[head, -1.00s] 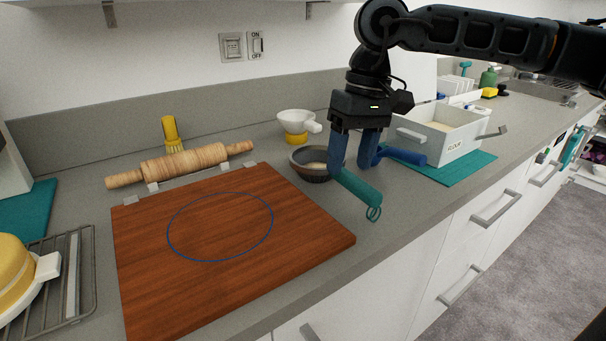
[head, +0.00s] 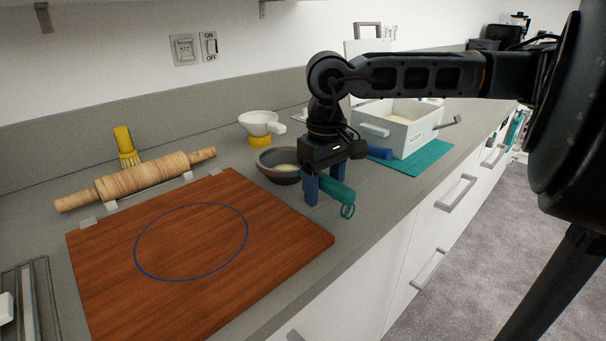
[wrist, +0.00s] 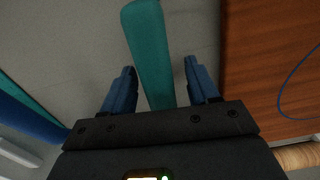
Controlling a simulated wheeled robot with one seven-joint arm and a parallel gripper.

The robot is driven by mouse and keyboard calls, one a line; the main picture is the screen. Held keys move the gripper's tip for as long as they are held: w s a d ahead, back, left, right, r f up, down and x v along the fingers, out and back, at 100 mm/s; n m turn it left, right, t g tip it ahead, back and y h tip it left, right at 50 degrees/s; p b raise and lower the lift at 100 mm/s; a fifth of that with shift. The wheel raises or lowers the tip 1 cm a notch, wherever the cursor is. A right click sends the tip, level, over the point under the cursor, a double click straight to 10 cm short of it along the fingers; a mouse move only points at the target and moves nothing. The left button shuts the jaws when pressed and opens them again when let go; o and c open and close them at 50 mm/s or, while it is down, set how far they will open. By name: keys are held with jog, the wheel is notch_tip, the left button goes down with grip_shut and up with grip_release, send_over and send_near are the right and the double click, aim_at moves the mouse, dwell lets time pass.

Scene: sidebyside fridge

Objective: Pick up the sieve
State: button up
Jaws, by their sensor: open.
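The sieve shows as a teal handle (head: 338,192) with a hanging loop at its near end, lying over the grey counter right of the cutting board. The handle points towards a dark grey round bowl shape (head: 279,163) with pale contents; my gripper hides where they meet, so I cannot tell basket from bowl. My gripper (head: 323,190) points down over the handle with its blue fingers apart. In the wrist view the handle (wrist: 150,50) runs between the open fingers (wrist: 159,70), with a visible gap on each side.
The wooden board (head: 285,230) lies close on the left, with a rolling pin (head: 140,178) behind it. A white cup-like piece on a yellow base (head: 259,125) stands behind. A blue handle (head: 379,153) and a white flour box (head: 405,137) on a teal mat (head: 430,158) lie right.

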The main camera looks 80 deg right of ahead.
grip_shut()
dwell(0.5)
